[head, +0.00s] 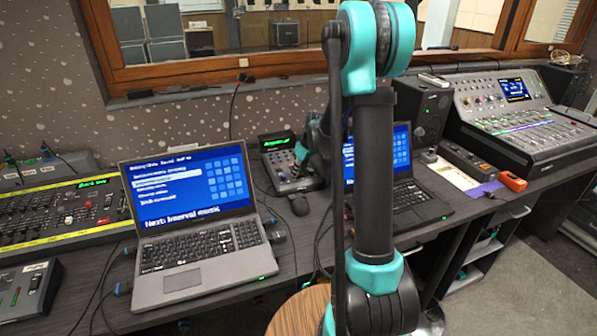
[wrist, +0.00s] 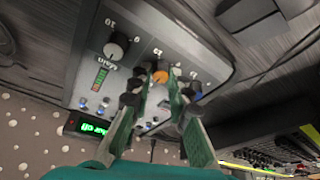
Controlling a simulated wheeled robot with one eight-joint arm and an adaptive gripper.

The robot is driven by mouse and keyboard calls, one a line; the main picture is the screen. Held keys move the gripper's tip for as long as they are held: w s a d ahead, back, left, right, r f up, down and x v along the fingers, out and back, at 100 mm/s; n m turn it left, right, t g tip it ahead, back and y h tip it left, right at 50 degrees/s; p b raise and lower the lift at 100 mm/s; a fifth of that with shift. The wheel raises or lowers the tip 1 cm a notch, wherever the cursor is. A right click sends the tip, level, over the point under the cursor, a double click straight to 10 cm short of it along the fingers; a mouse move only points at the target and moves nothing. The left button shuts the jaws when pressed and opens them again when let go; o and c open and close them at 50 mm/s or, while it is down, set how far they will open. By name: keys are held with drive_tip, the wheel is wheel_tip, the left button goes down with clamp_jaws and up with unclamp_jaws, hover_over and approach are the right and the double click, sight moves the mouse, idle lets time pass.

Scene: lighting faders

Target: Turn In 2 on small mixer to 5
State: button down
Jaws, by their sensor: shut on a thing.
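The small mixer (head: 285,160) is a grey desktop box with a green-lit display, standing between the two laptops. In the wrist view its panel (wrist: 75,75) appears upside down. A large black knob (wrist: 117,46) with a scale up to 10 stands apart from a group of smaller knobs. My gripper (wrist: 158,82) has its green fingers over that group, its dark tips closed around an orange-topped knob (wrist: 160,76). The tips cover most of this knob, and its label is too small to read surely. A blue-topped knob (wrist: 195,87) is beside the right finger.
An open laptop (head: 195,220) stands left of the mixer, and another laptop (head: 405,180) is partly behind my arm. A black mouse (head: 298,205) lies in front of the mixer. A large console (head: 520,115) is at right, a yellow-edged fader desk (head: 60,215) at left.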

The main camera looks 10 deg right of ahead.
drive_tip(key=c, duration=1.4)
unclamp_jaws()
drive_tip(key=shift+c, duration=0.2)
drive_tip(key=shift+r, duration=0.1)
drive_tip(key=v, duration=1.1)
drive_tip(key=shift+s+r, duration=0.25)
drive_tip(key=shift+r, duration=0.1)
drive_tip(key=shift+d, duration=0.1)
drive_tip(key=s+f+m, duration=0.2)
drive_tip(key=s+f, duration=0.1)
drive_tip(key=s, duration=0.7)
drive_tip(key=s+f+m+h, duration=0.1)
drive_tip(key=s+f, duration=0.3)
drive_tip(key=s, duration=0.5)
drive_tip(key=s+d+f+m+h, duration=0.1)
drive_tip(key=s+f+m, duration=0.2)
drive_tip(key=s, duration=0.7)
drive_tip(key=shift+s+d+f+m+t, duration=0.15)
drive_tip(key=shift+s+m+t, duration=0.2)
drive_tip(key=shift+m, duration=0.15)
